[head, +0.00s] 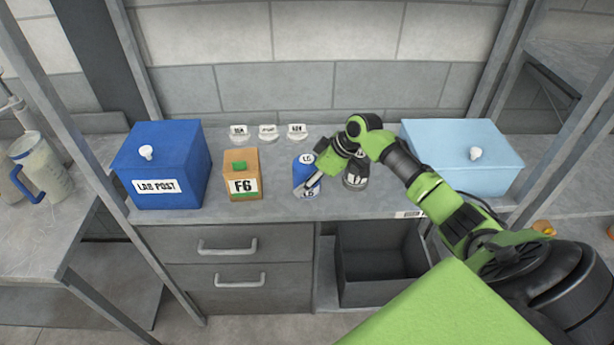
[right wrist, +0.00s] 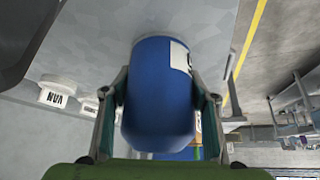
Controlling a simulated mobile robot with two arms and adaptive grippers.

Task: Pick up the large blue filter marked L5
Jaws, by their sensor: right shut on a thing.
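The large blue filter (head: 301,166) marked L5 stands upright on the grey counter in the head view, with white labels on its top and side. In the right wrist view the blue filter (right wrist: 158,95) fills the space between the fingers. My right gripper (head: 312,184) reaches it from the right and is shut on it; in the right wrist view a finger presses on each side of it (right wrist: 160,112). I cannot tell whether its base touches the counter. My left gripper is in neither view.
A dark filter (head: 355,180) stands just right, partly behind my arm. An orange F6 box (head: 242,183) and a blue LAB POST box (head: 165,190) stand left. A pale blue box (head: 460,160) stands right. Small white labelled pieces (head: 268,133) lie behind.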

